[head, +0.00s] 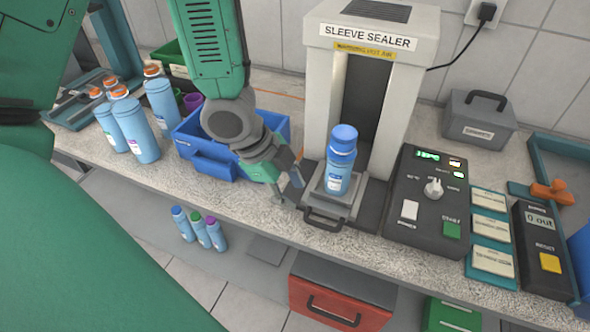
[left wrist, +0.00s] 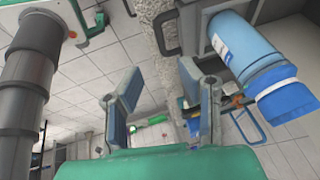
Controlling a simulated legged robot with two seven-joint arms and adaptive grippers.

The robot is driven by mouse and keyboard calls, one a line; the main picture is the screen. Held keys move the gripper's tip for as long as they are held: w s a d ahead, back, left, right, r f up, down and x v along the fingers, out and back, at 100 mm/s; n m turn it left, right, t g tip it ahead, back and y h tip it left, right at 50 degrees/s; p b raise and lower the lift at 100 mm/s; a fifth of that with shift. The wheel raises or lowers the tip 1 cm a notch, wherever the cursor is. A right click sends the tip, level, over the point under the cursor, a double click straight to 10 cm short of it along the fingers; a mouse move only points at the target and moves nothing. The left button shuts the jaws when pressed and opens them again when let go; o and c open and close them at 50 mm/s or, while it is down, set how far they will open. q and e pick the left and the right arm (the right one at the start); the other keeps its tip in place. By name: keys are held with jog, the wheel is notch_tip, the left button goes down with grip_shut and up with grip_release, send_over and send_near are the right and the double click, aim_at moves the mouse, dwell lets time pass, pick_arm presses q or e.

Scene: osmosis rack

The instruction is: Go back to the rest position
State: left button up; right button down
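My left gripper (head: 288,188) hangs over the front of the counter, just left of the sleeve sealer (head: 312,85). In the left wrist view its two fingers (left wrist: 160,98) stand apart with nothing between them. A blue bottle with a blue cap (head: 341,160) stands upright on the sealer's small platform, to the right of the gripper. In the left wrist view this bottle (left wrist: 250,55) is beside the right finger, and the gripper is not holding it. My right gripper is in neither view.
A blue bin (head: 208,166) sits close behind the left gripper. Blue bottles (head: 135,130) stand at the left. A control box (head: 428,205) and a meter (head: 540,250) lie to the right. Below are small bottles (head: 198,230) and a red box (head: 340,290).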

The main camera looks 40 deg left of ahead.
pick_arm(q)
jog(key=shift+d, duration=0.15)
jog(key=s+a+f+n+g+y+b, duration=0.1)
jog(key=s+f+n+b, duration=0.4)
jog(key=f, duration=0.9)
jog(key=s+a+f+n+g+y+b, duration=0.1)
jog(key=s+f+n+y+b, duration=0.1)
jog(key=s+f+n+b, duration=0.3)
jog(key=s+f+n, duration=0.4)
jog(key=s+f, duration=0.2)
jog(key=f, duration=0.3)
jog(key=shift+s+f+n+g+y+b, duration=0.15)
jog(key=shift+f+n+g+y+b, duration=0.15)
jog(key=shift+n+y, duration=0.1)
jog(key=shift+a, duration=0.15)
